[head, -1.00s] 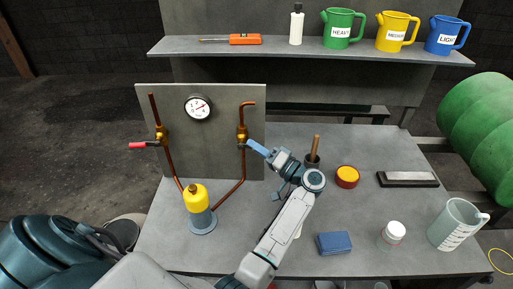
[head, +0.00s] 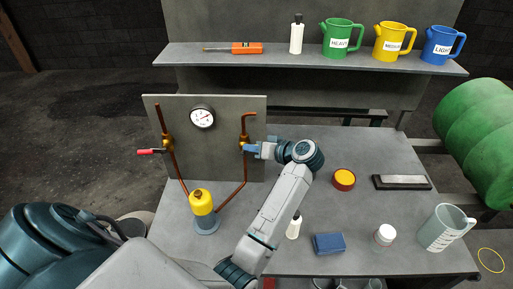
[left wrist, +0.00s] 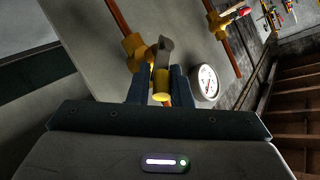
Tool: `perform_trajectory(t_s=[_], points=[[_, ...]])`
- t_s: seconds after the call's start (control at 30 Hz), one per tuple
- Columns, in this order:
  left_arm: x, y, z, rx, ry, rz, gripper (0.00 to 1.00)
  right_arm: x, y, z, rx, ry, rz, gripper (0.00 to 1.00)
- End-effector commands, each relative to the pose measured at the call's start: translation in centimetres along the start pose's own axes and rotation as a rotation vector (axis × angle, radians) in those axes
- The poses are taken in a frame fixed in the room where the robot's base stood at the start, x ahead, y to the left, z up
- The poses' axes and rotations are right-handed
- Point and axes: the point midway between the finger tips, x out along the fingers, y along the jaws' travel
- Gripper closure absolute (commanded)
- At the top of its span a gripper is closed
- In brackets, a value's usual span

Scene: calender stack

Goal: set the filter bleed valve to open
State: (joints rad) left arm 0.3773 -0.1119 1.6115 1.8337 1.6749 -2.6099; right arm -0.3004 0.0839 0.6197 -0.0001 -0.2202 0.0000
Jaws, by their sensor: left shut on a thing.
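Two brass valves sit on copper pipes on the grey panel (head: 225,170). The left valve (head: 167,143) has a red handle (head: 150,151) pointing left. No label shows which one is the filter bleed valve. In the left wrist view my fingers (left wrist: 161,88) close around a yellow-ended piece in front of a grey lever (left wrist: 164,52) and brass valve body (left wrist: 136,48). My right gripper does not show.
A gauge (head: 202,117) is on the panel between the pipes. A yellow-topped filter (head: 202,203) stands below. The table holds a red-yellow tin (head: 343,180), a blue block (head: 328,243), a white-lidded jar (head: 385,235) and a clear jug (head: 445,228). Coloured cans stand on the shelf (head: 300,58).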

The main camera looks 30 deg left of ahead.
Motion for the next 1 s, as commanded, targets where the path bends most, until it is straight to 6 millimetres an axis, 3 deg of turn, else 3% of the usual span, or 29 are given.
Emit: perform_trajectory(t_s=[0.6,1.0], points=[[1.2,-2.2,-0.8,-0.286,-0.292,0.354,1.00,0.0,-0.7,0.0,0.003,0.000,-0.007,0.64],[1.7,-2.6,-0.7,-0.374,-0.390,0.469,1.00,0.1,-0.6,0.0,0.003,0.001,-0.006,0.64]])
